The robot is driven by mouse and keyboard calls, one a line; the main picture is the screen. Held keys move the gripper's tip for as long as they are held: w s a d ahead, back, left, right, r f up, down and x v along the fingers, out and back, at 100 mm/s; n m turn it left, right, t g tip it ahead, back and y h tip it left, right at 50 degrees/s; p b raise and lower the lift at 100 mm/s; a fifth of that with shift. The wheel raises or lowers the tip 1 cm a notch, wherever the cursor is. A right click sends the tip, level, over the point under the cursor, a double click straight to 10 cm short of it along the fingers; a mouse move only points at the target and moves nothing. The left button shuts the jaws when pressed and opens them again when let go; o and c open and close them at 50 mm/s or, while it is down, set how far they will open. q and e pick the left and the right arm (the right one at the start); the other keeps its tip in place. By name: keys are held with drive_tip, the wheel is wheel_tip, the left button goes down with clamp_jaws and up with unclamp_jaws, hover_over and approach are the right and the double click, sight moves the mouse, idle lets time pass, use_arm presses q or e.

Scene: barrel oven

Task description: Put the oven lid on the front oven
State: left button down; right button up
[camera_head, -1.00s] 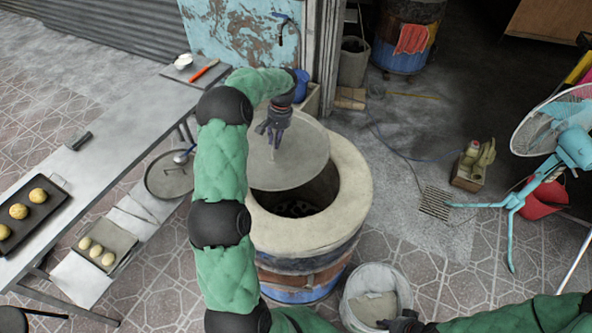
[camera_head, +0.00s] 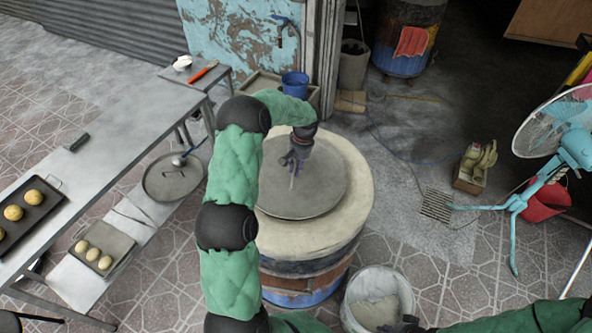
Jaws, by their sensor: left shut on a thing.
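The front oven (camera_head: 345,228) is a barrel with a thick pale rim, in the middle of the view. The round grey oven lid (camera_head: 315,192) lies over its mouth, and no dark opening shows around it. My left gripper (camera_head: 294,168) is shut on the lid's handle, above the lid's middle. My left arm hides the lid's left edge and the oven's left side. My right gripper (camera_head: 408,325) shows only in part at the bottom edge, by a white bucket; its fingers cannot be made out.
A table (camera_head: 110,130) with a tray of buns (camera_head: 50,205) runs along the left. A second round lid (camera_head: 174,178) lies on its lower shelf. The white bucket (camera_head: 375,285) stands before the oven. A blue fan (camera_head: 570,145) is at right.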

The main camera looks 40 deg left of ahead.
sight(301, 173)
use_arm(q)
drive_tip(key=shift+a+f, duration=0.1)
drive_tip(key=shift+f, duration=0.15)
drive_tip(key=shift+f, duration=0.15)
drive_tip(key=c, duration=1.2)
unclamp_jaws()
wheel_tip(301, 173, up, 12)
drive_tip(key=w+d+p, duration=0.1)
drive_tip(key=p, duration=0.1)
drive_tip(key=shift+w, duration=0.4)
